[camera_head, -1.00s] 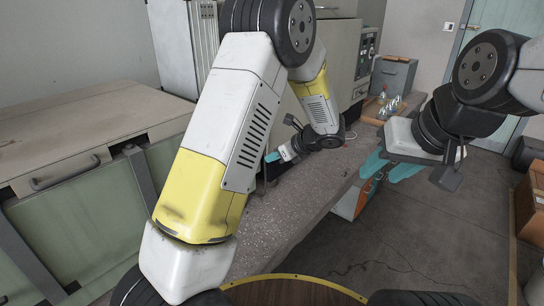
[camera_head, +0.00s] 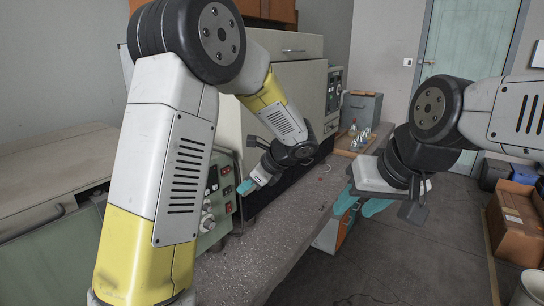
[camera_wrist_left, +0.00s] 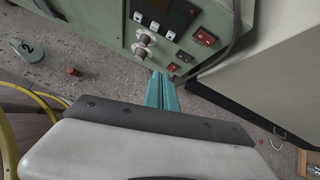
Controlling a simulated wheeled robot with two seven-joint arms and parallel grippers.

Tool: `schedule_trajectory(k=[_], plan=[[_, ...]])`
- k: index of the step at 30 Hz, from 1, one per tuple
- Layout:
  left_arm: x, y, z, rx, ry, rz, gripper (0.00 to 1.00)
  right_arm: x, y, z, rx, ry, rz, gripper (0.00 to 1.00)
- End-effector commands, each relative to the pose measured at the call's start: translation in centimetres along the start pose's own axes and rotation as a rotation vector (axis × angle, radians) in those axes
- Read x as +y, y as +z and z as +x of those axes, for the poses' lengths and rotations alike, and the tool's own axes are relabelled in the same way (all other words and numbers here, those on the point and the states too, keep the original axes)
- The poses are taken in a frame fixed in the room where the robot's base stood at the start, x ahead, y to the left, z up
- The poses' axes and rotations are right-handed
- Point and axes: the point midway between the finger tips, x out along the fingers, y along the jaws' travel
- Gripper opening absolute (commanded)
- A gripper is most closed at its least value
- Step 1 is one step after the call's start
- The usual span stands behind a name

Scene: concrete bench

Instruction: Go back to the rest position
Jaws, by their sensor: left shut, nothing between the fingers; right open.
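My left gripper (camera_head: 246,187) is shut and empty. In the head view its teal fingertips are in front of a control panel above the bench. In the left wrist view the two teal fingers (camera_wrist_left: 161,92) lie together with nothing between them, pointing toward the panel's lower edge. My right gripper (camera_head: 358,205) has teal fingers spread apart, empty, to the right of the bench's edge and in front of my right forearm.
The concrete bench (camera_head: 262,245) runs back beneath my left arm. A control panel with knobs (camera_head: 213,200) stands close to my left gripper. A wooden tray (camera_head: 342,152) with metal items sits at the far end. Cardboard boxes (camera_head: 515,225) lie on the floor at right.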

Motion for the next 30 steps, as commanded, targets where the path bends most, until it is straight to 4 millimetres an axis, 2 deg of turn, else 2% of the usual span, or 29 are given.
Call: schedule_trajectory(k=[1, 6, 10, 15, 19, 24, 30], plan=[[1.8, 1.7, -0.6, 0.055, 0.021, -0.118, 0.0, 0.0, 0.0, 0.0, 0.0, 0.0, 0.0, 0.43], [8.1, 4.8, -3.0, 0.252, 0.105, -0.536, 0.0, 0.0, 0.0, 0.0, 0.0, 0.0, 0.0, 0.43], [12.4, 6.1, -5.2, 0.395, 0.169, -0.856, 0.0, 0.0, 0.0, 0.0, 0.0, 0.0, 0.0, 0.43], [17.3, 6.7, -8.4, 0.577, 0.252, -1.266, 0.0, 0.0, 0.0, 0.0, 0.0, 0.0, 0.0, 0.43], [20.2, 6.7, -10.8, 0.71, 0.313, -1.554, 0.0, 0.0, 0.0, 0.0, 0.0, 0.0, 0.0, 0.43], [22.3, 6.3, -13.0, 0.841, 0.371, -1.814, 0.0, 0.0, 0.0, 0.0, 0.0, 0.0, 0.0, 0.43], [23.0, 6.1, -13.9, 0.897, 0.4, -1.918, 0.0, 0.0, 0.0, 0.0, 0.0, 0.0, 0.0, 0.43]])
